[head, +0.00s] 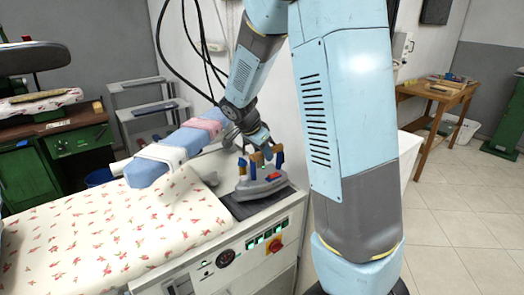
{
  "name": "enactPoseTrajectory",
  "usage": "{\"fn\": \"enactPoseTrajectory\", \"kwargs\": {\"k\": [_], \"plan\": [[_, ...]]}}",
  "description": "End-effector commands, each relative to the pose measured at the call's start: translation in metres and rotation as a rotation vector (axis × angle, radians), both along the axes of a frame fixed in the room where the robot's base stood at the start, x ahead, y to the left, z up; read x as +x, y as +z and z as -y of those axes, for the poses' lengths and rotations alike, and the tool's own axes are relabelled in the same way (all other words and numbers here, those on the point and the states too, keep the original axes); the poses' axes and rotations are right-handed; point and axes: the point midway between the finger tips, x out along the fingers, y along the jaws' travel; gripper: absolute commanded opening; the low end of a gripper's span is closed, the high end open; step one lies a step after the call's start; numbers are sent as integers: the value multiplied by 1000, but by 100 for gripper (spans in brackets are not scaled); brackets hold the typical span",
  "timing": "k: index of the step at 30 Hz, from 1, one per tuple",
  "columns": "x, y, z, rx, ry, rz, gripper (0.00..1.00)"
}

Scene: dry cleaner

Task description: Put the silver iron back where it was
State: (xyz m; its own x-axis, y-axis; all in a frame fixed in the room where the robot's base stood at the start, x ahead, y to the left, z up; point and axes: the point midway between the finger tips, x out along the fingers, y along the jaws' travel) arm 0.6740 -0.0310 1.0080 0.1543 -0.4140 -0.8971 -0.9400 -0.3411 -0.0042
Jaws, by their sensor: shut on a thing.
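The silver iron (262,187) is on or just above the dark rest pad (238,211) at the right end of the ironing table; I cannot tell whether it touches the pad. It has a grey body with a red part, and its handle is mostly hidden by the fingers. My gripper (263,163) reaches down from above and is shut on the iron's handle.
The flowered ironing board (120,235) spreads left of the pad. A blue padded sleeve arm (150,170) with white and pink cloths stands behind it. A control panel (243,250) is on the table's front. A wooden table (435,95) stands far right, with open floor before it.

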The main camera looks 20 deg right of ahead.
Motion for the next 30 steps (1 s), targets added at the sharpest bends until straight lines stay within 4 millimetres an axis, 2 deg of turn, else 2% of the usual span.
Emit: {"fn": "enactPoseTrajectory", "kwargs": {"k": [8,18,25,26,30], "plan": [[6,-4,0,-1,0,4,0],[8,-35,0,-1,1,3,0],[8,-37,0,0,0,3,0],[6,-39,0,-1,0,-2,34],[6,-39,0,-1,0,-2,47]]}}
